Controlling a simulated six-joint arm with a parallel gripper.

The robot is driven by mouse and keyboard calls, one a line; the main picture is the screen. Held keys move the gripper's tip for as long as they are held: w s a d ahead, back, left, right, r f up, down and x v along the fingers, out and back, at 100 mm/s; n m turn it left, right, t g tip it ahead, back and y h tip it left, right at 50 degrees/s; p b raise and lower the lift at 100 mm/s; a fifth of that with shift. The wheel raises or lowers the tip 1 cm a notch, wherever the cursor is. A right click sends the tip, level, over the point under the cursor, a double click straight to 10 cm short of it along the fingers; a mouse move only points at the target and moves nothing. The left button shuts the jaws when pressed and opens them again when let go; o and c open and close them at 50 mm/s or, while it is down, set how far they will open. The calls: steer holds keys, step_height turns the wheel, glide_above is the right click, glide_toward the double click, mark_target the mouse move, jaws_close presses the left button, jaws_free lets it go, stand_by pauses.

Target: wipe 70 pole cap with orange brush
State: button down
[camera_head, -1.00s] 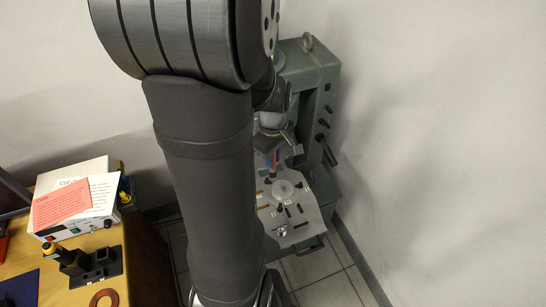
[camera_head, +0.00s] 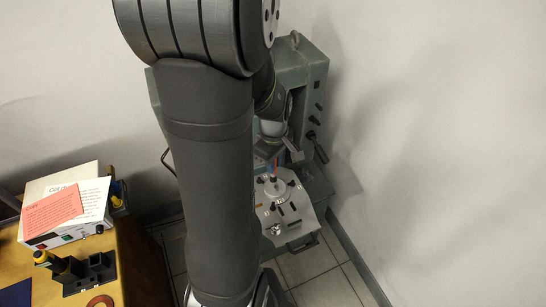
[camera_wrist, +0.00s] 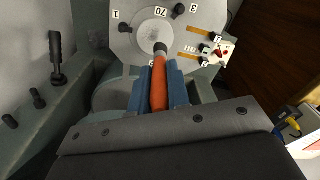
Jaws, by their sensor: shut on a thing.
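My gripper (camera_wrist: 158,78) is shut on the orange brush (camera_wrist: 159,90), its blue fingers on either side of the handle. The brush's dark tip points at the pole cap, a pale round disc (camera_wrist: 152,32) on the grey plate, in the wrist view. The tip overlaps the disc's lower edge there; I cannot tell whether it touches. The label "70" (camera_wrist: 163,10) is beside the disc. In the head view the brush (camera_head: 276,164) stands over the disc (camera_head: 274,187). My arm hides part of the gripper there.
The plate (camera_head: 302,205) carries several dark knobs and small tools around the disc. A green magnet frame (camera_head: 312,72) stands close behind, with a black lever (camera_head: 319,149) on its right. A wooden bench (camera_head: 140,262) with a white box (camera_head: 60,187) is at left.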

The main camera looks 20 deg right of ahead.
steer(key=shift+f, duration=2)
steer(key=shift+d+f, duration=0.45)
steer(key=shift+f, duration=0.05)
steer(key=shift+d+f, duration=0.1)
steer(key=shift+d, duration=1.4)
steer(key=shift+w+a, duration=0.15)
steer(key=shift+a, duration=1.85)
steer(key=shift+w+d, duration=0.2)
steer(key=shift+d, duration=0.45)
steer(key=shift+w+d, duration=0.15)
steer(key=shift+d, duration=1.2)
steer(key=shift+a, duration=2)
step_height(320, 180, up, 3)
steer(key=shift+f, duration=0.2)
steer(key=shift+r, duration=2.7)
